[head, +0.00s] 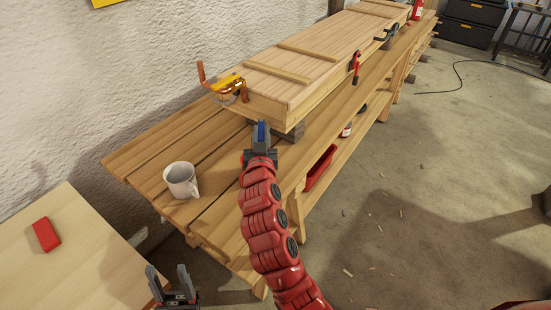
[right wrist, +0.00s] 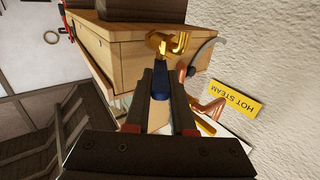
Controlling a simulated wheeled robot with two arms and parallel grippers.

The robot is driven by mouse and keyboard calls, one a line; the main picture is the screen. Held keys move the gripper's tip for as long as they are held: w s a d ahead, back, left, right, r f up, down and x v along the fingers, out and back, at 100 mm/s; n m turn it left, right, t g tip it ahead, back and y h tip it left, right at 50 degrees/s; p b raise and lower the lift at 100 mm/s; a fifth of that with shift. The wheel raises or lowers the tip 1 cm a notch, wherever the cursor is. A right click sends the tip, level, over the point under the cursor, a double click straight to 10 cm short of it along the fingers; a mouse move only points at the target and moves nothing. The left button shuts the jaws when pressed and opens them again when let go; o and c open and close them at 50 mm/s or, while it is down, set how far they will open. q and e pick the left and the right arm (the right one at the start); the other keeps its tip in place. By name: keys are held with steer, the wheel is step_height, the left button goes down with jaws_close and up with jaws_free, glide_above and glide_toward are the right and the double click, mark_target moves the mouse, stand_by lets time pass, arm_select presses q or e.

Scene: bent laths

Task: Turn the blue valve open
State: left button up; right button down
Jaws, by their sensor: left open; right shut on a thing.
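The blue valve handle (right wrist: 161,84) is between the two dark fingers of my right gripper (right wrist: 162,72), which is shut on it. The handle points along the fingers toward a brass valve body (right wrist: 168,44) at the end of the wooden box. In the head view the blue handle (head: 261,131) shows at the tips of my right gripper (head: 261,138), near the box's front end. The fingers hide part of the handle. My left gripper (head: 168,272) is open and empty at the bottom of the head view, beside the pale table.
The long wooden box (head: 320,60) lies on a slatted bench (head: 150,150). A copper pipe (head: 202,76) stands by its end. A yellow HOT STEAM sign (right wrist: 236,98) is near the wall. A mug (head: 181,181) stands on the bench; a red block (head: 46,234) lies on the pale table (head: 75,262).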

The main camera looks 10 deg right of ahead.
steer(key=shift+w+a+m+g+h+b, duration=0.25)
steer(key=shift+a+m+g+h+b, duration=0.4)
steer(key=shift+m+h+b, duration=1.65)
steer(key=shift+w+a+m+g+h+b, duration=0.3)
steer(key=shift+g+h+b, duration=0.75)
steer(key=shift+b, duration=2.85)
steer(key=shift+w+a+m+g+h+b, duration=0.15)
steer(key=shift+a+m+g+h+b, duration=0.75)
steer(key=shift+h+b, duration=1.6)
steer(key=shift+d+m+y+b, duration=0.3)
steer(key=shift+y+b, duration=0.25)
steer(key=shift+b, duration=0.15)
steer(key=shift+r, duration=0.1)
steer(key=c, duration=0.8)
jaws_free()
steer(key=shift+o, duration=0.2)
steer(key=shift+a, duration=0.15)
steer(key=p+v, duration=0.2)
steer(key=v, duration=1.5)
steer(key=shift+s+f+p, duration=0.2)
steer(key=shift+f+p, duration=0.15)
